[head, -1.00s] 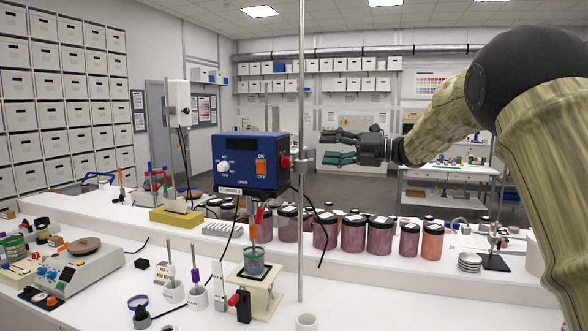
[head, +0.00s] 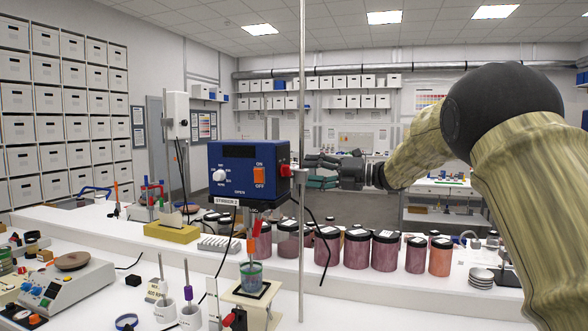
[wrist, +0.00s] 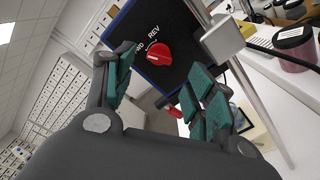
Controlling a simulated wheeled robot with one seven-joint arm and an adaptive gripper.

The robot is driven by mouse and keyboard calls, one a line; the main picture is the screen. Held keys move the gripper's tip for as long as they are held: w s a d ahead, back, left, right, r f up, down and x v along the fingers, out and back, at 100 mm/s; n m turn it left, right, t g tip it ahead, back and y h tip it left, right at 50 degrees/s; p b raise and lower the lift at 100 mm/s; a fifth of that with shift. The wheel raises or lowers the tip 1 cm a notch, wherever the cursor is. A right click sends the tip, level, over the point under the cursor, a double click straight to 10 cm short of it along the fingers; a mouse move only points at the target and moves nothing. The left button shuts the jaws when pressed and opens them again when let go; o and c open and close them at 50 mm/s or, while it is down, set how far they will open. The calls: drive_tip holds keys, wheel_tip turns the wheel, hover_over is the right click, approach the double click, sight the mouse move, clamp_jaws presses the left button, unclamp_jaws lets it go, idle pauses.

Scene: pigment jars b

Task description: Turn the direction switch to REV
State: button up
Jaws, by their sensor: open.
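The blue stirrer box (head: 235,160) hangs on a tall metal rod (head: 302,120) above the bench. The red direction knob (head: 285,171) sits on its right side. In the wrist view the red knob (wrist: 159,54) is on a black panel, with "REV" printed above it and a partly hidden label ending in "WD" to its left. A white mark shows on the knob's left part; its exact setting is hard to tell. My gripper (head: 312,172) is right of the box, facing the knob side. In the wrist view my gripper (wrist: 165,88) is open and empty, its green-padded fingers apart, short of the knob.
The rod and a grey clamp (wrist: 222,38) stand close to my right finger in the wrist view. A cup (head: 251,275) is under the stirrer. Several pigment jars (head: 357,249) line the bench behind, below my gripper. A cable hangs beside the rod.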

sight(287, 170)
drive_tip(key=shift+p+x, duration=0.95)
drive_tip(key=shift+x, duration=2)
drive_tip(key=shift+c, duration=0.2)
drive_tip(key=c, duration=1)
